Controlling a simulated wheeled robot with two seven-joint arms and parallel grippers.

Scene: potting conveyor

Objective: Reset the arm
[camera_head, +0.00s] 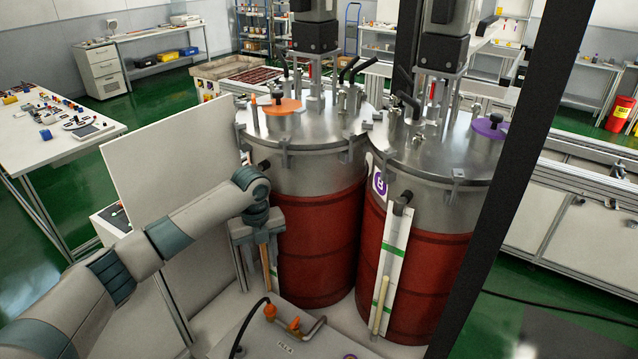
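My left arm (180,225) reaches in from the lower left. Its gripper (256,266) points down in front of the left red drum (318,240). The fingers look spread apart, one on each side. A thin wooden-coloured rod (265,262) shows between them, in front of a white strip; I cannot tell whether the gripper touches it. My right gripper is not in view.
A second red drum (425,285) stands to the right, with a white gauge strip (391,255) on its front. A pale panel (165,155) stands behind my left arm. A dark post (515,170) crosses the right side. A box with orange fittings (294,323) sits below the gripper.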

